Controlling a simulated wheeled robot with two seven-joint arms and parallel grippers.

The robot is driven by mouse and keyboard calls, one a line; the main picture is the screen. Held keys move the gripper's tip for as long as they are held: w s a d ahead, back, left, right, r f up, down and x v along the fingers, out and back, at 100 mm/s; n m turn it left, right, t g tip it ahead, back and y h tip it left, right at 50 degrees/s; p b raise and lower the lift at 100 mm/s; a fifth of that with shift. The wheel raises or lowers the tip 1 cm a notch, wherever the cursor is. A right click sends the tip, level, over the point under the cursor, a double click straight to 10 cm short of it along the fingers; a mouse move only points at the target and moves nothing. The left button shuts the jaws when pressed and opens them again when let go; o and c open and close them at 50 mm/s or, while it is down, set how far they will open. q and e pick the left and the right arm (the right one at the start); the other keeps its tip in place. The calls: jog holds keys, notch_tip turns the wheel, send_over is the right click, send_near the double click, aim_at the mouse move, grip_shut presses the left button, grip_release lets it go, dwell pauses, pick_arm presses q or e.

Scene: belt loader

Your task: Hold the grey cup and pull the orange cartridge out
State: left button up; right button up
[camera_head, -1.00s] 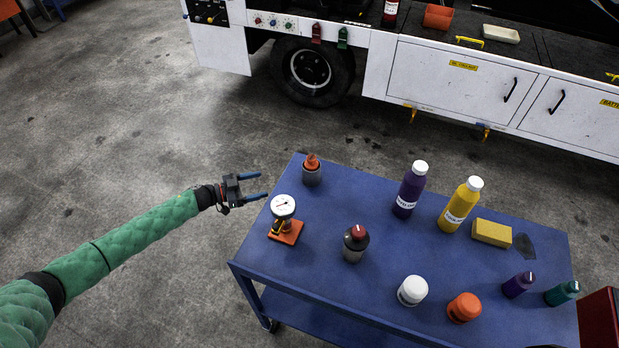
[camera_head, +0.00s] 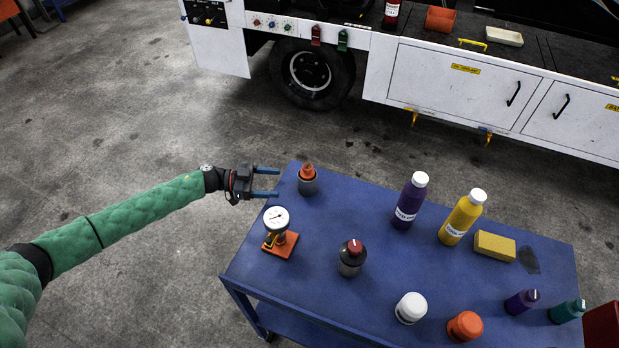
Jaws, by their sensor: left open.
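A grey cup (camera_head: 308,186) stands upright near the far left corner of the blue table. The orange cartridge (camera_head: 307,170) sits in it, its pointed top sticking up above the rim. My left gripper (camera_head: 279,183) is open and empty, its two blue fingers pointing right toward the cup. The fingertips are just left of the cup, and a gap shows between them and it. My right gripper is not in view.
On the blue table (camera_head: 330,225), a gauge on an orange base (camera_head: 277,225) stands close in front of the cup. A grey canister with a red cap (camera_head: 351,258), purple bottle (camera_head: 410,201), yellow bottle (camera_head: 462,217) and sponge (camera_head: 494,246) stand further right.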

aim_at(300, 184)
pick_arm(q)
jog(key=shift+d, duration=0.45)
jog(key=d, duration=0.6)
jog(key=shift+w+d+f, duration=0.1)
jog(key=shift+d+f, duration=0.15)
jog(key=shift+d, duration=0.1)
jog(key=shift+d+f, duration=0.1)
jog(key=shift+d, duration=0.65)
jog(key=shift+d+f, duration=0.1)
jog(key=shift+d, duration=0.45)
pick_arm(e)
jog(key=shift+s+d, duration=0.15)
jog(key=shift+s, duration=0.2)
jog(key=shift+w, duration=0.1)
